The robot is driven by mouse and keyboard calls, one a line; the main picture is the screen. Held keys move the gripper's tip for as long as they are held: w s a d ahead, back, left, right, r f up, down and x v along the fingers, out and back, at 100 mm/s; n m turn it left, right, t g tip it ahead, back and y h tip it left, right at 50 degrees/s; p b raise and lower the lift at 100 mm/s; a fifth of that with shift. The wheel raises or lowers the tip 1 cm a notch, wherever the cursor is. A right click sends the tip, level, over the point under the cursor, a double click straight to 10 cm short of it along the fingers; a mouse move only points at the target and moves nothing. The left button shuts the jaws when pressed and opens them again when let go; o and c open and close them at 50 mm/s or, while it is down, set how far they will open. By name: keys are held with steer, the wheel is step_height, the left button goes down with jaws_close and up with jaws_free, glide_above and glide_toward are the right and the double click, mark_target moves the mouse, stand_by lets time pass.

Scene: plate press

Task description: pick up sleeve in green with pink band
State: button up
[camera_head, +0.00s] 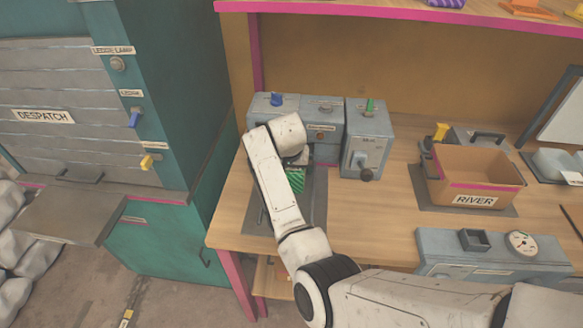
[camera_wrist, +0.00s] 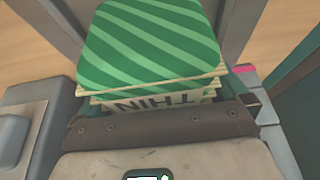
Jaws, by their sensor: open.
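A green item with paler diagonal stripes (camera_head: 296,180) is in the press area at the back left of the bench, below my wrist. In the wrist view this striped piece (camera_wrist: 150,45) lies uppermost, with thin cream layers and upside-down black lettering below it. No pink band can be made out on it. My gripper (camera_head: 297,160) is open, just above the green item in the head view and mostly hidden by my arm. The wrist view does not clearly show its fingers, and I see nothing held.
A cardboard box labelled RIVER (camera_head: 475,201) is to the right. A teal DESPATCH cabinet (camera_head: 160,110) is left.

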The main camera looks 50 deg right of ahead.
steer(key=shift+f, duration=0.25)
stand_by(0.5)
steer(key=c, duration=1.1)
steer(key=shift+r, duration=0.15)
